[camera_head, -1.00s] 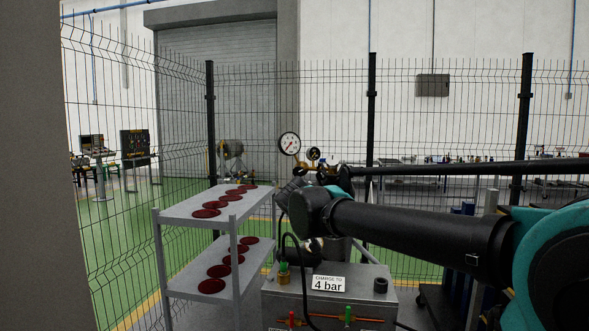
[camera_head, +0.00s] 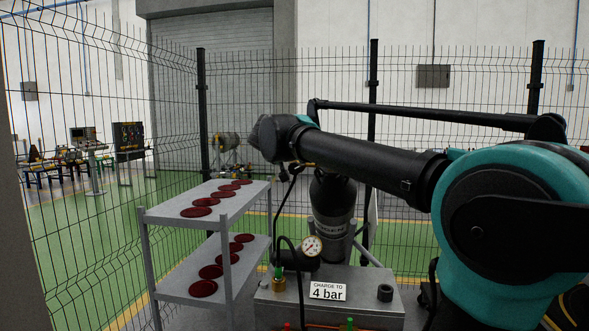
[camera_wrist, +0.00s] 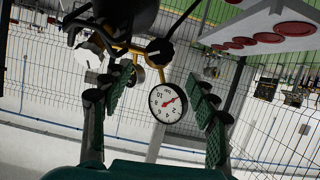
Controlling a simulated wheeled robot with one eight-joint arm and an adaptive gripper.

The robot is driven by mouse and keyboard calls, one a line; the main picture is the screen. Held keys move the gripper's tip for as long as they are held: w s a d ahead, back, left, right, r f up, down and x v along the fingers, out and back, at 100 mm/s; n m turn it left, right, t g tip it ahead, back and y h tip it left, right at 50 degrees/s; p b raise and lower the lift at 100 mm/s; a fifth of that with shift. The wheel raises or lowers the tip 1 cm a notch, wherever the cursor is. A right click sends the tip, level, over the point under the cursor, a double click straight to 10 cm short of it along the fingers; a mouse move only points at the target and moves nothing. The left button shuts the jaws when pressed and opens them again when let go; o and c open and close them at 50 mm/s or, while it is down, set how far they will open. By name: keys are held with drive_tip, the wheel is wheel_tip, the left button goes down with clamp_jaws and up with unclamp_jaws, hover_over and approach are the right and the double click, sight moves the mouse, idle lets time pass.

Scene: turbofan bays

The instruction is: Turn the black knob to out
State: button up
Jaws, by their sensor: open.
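In the wrist view, which is upside down, a dark round part that looks like the black knob (camera_wrist: 160,50) sits on brass pipework. Its markings and setting cannot be read. A white dial gauge with a red needle (camera_wrist: 168,103) hangs from the same pipework. My gripper (camera_wrist: 160,80) is open and empty, with one green-padded finger on each side of the gauge. The knob shows beyond the fingertips, apart from the pads as far as I can tell. In the head view, my arm end hides the knob and the fingers.
A black gas bottle (camera_head: 333,205) stands behind a grey box labelled "Charge to 4 bar" (camera_head: 375,275). A small gauge (camera_head: 312,247) and a hose are by the box. A grey shelf (camera_head: 158,218) with red discs stands left. Wire fencing (camera_head: 460,95) closes off the back.

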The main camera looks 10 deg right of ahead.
sight(292, 168)
drive_tip(key=x, duration=1)
drive_tip(key=shift+c, duration=0.5)
drive_tip(key=c, duration=1.1)
drive_tip(key=shift+o, duration=0.2)
drive_tip(key=n+h, duration=0.2)
drive_tip(key=n, duration=0.1)
drive_tip(key=shift+a+f+n+g+h, duration=0.1)
drive_tip(key=shift+n+g+h, duration=0.2)
drive_tip(key=shift+n, duration=0.1)
drive_tip(key=n+h, duration=0.2)
drive_tip(key=n, duration=0.2)
drive_tip(key=shift+n+h, duration=0.4)
